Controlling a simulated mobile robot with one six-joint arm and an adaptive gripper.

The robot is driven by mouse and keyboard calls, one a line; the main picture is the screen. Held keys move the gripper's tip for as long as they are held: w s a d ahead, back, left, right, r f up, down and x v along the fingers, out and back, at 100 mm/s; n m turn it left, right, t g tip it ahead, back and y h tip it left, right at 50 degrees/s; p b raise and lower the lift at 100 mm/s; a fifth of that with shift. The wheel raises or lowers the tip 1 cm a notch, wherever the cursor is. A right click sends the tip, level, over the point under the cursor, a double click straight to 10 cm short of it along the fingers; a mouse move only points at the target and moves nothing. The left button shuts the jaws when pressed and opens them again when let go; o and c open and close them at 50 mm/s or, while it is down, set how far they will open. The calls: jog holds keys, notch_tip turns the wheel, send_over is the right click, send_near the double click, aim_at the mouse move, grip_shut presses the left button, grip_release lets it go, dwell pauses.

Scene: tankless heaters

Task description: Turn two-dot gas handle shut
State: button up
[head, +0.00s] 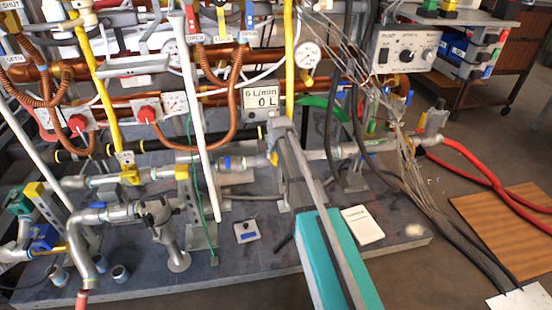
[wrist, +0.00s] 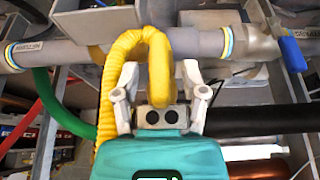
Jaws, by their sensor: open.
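In the wrist view my gripper (wrist: 160,70) is open, its two pale fingers pointing up at a grey horizontal pipe (wrist: 70,53). A smooth yellow bent piece (wrist: 160,78) lies between the fingers in the picture; I cannot tell whether they touch it. A ribbed yellow hose (wrist: 117,75) curves beside the left finger. A blue lever (wrist: 293,54) sits on the pipe at the right. In the head view yellow gas pipes (head: 289,60) come down to the grey pipework. No dot marks can be read, so I cannot tell which handle is the two-dot one.
A flow display (head: 262,97) stands behind my arm. Hanging cables (head: 360,70) run close on the right. A white card (head: 362,224) lies on the dark base plate (head: 405,238).

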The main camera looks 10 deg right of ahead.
jog(key=shift+f, duration=0.1)
dwell(0.3)
grip_shut()
jog(key=shift+d, duration=0.1)
